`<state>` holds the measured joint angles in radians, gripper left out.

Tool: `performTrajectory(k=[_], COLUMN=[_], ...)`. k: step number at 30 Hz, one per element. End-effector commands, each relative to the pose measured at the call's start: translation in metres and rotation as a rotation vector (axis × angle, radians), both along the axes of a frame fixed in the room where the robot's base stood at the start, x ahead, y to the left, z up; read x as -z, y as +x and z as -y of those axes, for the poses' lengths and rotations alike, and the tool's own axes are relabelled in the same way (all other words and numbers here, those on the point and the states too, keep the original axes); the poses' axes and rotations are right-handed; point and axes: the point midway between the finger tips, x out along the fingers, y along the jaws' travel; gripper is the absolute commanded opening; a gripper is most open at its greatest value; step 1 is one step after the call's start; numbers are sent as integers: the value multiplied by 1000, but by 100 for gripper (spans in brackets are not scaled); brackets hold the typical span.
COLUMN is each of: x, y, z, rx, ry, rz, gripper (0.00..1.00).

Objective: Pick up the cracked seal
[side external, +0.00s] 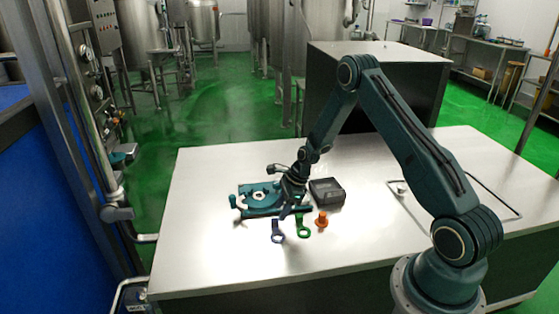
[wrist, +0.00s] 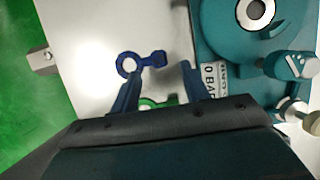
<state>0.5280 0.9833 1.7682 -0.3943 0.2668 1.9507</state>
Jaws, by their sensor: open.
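My gripper (side external: 291,204) is open and low over the table, at the near right side of a teal fixture (side external: 245,187). In the wrist view its two fingers (wrist: 158,76) are apart, with nothing between their tips. A blue ring with a tab (side external: 275,226) lies flat on the table; it also shows beyond the fingertips in the wrist view (wrist: 158,58). A green ring with a tab (side external: 302,221) lies beside it, partly hidden by my gripper in the wrist view (wrist: 150,102). A white ring (wrist: 241,12) sits on the fixture. I cannot see which piece is cracked.
An orange knobbed piece (side external: 321,219) stands right of the green ring. A dark box (side external: 327,191) stands behind it. The fixture carries a "0 BAR" label (wrist: 213,80) and knobs (wrist: 293,67) close to my right finger. The table's front left (side external: 195,255) is clear.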

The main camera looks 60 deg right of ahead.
Motion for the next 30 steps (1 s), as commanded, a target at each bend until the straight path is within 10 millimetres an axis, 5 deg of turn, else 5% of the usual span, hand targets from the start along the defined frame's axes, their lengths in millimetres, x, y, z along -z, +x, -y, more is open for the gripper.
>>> performTrajectory(k=[12, 29, 30], x=[37, 38, 38], y=[12, 13, 13], z=[-14, -14, -14], rx=[0, 1, 1], ry=[0, 0, 0], rz=[0, 0, 0], gripper=[45, 45, 38])
